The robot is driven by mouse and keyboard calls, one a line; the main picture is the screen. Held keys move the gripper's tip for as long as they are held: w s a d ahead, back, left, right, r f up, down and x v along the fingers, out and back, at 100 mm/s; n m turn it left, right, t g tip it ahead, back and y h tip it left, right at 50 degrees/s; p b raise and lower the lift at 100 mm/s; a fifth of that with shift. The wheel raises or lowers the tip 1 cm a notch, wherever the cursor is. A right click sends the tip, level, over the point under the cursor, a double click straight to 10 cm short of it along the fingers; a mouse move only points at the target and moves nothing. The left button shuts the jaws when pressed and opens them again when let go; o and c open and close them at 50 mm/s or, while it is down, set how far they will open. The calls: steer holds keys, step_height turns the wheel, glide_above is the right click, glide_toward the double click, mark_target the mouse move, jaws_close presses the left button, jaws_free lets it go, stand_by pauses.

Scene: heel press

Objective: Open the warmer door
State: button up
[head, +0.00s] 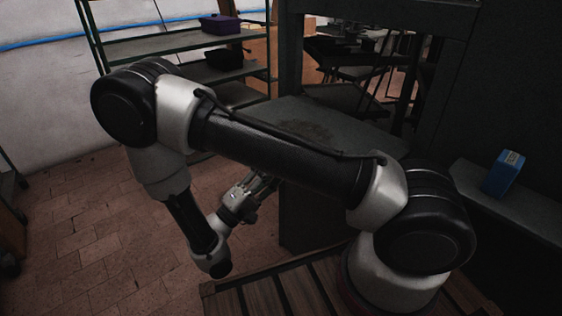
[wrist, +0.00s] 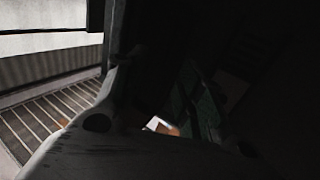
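I cannot make out a warmer or its door for certain in either view. In the head view my gripper (head: 258,188) is low in the middle, beyond my arm. It points up and right, towards the dark machine. My forearm partly covers its fingertips, so I cannot tell whether it is open or shut, or whether it touches anything. The wrist view is mostly dark. A large grey worn surface (wrist: 150,158) fills its lower middle very close to the camera, and I cannot tell what it belongs to.
A dark machine with a grey table (head: 330,130) stands beyond my arm. A green-framed shelf rack (head: 150,45) holds a purple bin (head: 221,24) and a black bin (head: 224,58). A blue box (head: 503,173) sits on a ledge at right.

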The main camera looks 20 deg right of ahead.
steer(key=v, duration=0.7)
steer(key=shift+a, duration=0.1)
